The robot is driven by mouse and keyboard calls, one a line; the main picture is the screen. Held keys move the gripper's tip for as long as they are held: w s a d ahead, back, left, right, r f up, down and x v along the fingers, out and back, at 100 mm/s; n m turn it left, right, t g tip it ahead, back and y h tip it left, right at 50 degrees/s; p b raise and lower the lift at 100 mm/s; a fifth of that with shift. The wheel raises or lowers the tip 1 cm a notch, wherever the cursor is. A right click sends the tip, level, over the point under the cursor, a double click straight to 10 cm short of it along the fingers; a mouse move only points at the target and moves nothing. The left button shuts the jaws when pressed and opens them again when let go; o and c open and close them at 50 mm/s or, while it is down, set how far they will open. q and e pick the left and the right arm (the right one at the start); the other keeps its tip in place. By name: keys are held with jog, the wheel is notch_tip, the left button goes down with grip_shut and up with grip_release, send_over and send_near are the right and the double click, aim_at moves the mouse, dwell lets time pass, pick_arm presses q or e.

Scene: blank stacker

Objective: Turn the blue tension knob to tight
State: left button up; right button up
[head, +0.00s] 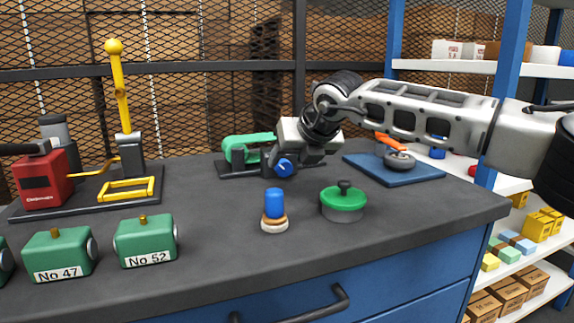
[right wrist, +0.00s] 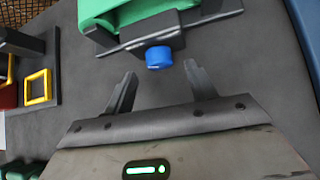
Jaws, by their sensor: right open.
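The blue tension knob (head: 285,168) is on the near side of a green machine (head: 243,148) at the back middle of the bench. The knob lies just beyond the gap between the fingertips, with nothing gripped. In the head view the right hand (head: 310,140) partly covers the machine's right end. My left gripper is not in view.
A blue-topped stamp (head: 274,204) and a green-lidded pot (head: 343,202) stand in front of the machine. A blue mat (head: 408,172) lies to the right. Green numbered blocks (head: 146,241), a red box (head: 42,180) and a yellow lever (head: 119,85) are at the left.

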aim_at(286, 167)
jog(key=shift+x, duration=1.65)
jog(key=c, duration=1)
jog(key=shift+f+m+y, duration=0.15)
jog(key=shift+m+y, duration=0.15)
jog(key=shift+y, duration=0.2)
jog(key=o, duration=1)
jog(key=shift+d+r, duration=0.1)
jog(key=shift+r, duration=0.1)
jog(key=v, duration=1.5)
jog(key=shift+s+d+r+b, duration=0.15)
jog(key=shift+s+r+b, duration=0.05)
jog(key=shift+r+b, duration=0.1)
